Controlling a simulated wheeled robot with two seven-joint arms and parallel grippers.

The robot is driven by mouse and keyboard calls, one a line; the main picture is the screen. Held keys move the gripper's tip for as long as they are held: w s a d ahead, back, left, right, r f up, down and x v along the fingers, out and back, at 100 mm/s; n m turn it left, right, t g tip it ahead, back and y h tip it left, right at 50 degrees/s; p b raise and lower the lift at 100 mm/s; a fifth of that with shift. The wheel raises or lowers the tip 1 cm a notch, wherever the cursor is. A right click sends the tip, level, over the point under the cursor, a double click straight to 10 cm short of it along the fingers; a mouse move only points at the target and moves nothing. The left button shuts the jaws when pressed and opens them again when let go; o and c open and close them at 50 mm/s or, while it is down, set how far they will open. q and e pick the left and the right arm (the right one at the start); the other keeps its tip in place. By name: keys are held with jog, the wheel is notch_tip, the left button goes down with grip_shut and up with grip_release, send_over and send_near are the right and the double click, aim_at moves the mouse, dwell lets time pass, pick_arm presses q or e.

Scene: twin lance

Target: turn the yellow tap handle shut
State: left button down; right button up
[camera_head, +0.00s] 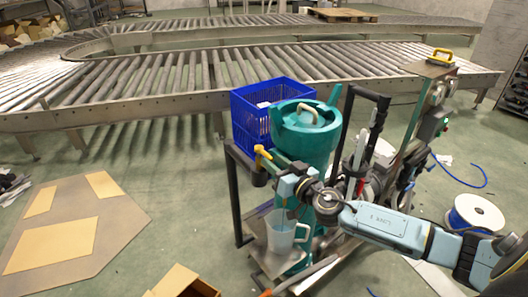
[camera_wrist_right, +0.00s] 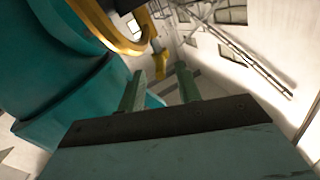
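The yellow tap handle (camera_head: 263,152) sticks out to the left of the teal vessel (camera_head: 306,137) in the head view. In the right wrist view the small yellow piece (camera_wrist_right: 160,63) lies in line with the gap between my fingertips. My right gripper (camera_wrist_right: 160,72) is open, its two greenish fingers apart with nothing visibly held. In the head view the right gripper (camera_head: 273,163) is close to the handle; its fingertips are partly hidden, and I cannot tell whether they touch it. A grey jug (camera_head: 281,233) stands below. My left gripper is not in view.
A blue crate (camera_head: 252,128) stands just behind the handle, beside the teal vessel. A large yellow curved part (camera_wrist_right: 128,42) is close above the fingers in the wrist view. A roller conveyor (camera_head: 150,78) runs behind.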

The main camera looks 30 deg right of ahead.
aim_at(261, 151)
jog(key=shift+w+a, duration=0.15)
jog(key=shift+w, duration=1.25)
jog(key=shift+w+a, duration=0.1)
jog(key=shift+w, duration=1.3)
